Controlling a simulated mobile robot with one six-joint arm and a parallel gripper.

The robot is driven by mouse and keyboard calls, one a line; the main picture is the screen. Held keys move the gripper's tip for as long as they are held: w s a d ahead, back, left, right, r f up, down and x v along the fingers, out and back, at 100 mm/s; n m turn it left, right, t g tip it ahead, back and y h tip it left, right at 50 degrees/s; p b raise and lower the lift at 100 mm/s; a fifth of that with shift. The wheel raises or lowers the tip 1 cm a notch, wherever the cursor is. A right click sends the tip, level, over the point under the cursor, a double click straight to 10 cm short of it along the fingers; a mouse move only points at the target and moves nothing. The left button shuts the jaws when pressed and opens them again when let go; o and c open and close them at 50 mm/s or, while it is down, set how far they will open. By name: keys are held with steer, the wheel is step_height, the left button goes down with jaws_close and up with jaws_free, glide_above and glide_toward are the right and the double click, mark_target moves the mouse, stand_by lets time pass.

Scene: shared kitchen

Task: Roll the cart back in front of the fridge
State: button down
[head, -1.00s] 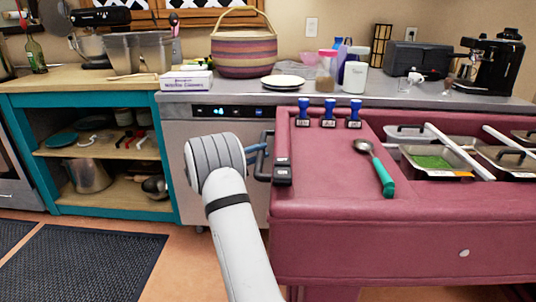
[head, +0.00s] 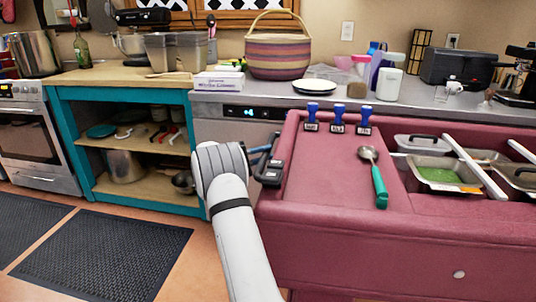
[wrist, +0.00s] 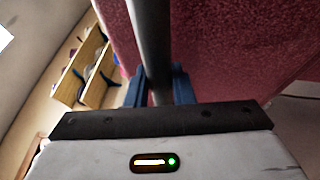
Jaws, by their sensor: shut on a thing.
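The cart (head: 320,190) is dark pink, with a green-handled scoop, several blue-topped stamps and food pans on top. My gripper (head: 262,157) is at its left end, shut on the dark handle bar. In the wrist view the blue fingers (wrist: 160,86) close around the grey bar (wrist: 151,35), beside the pink cart side (wrist: 225,45). A steel under-counter unit with a lit display (head: 252,112), seemingly the fridge, stands behind the cart's left end. The cart and my arm hide much of its front.
A teal open shelf (head: 72,133) and a steel oven (head: 40,150) stand at the left. Black floor mats (head: 105,255) lie before them. The grey counter (head: 225,98) behind the cart holds a striped basket, canisters and appliances. Orange floor shows left of my arm.

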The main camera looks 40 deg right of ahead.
steer(key=shift+s+d, duration=0.2)
steer(key=shift+s, duration=0.1)
steer(key=c, duration=1.6)
jaws_free()
steer(key=shift+s, duration=0.15)
steer(key=o, duration=0.3)
steer(key=shift+o, duration=0.2)
steer(key=p+v, duration=0.1)
steer(key=v, duration=0.7)
steer(key=shift+d, duration=0.15)
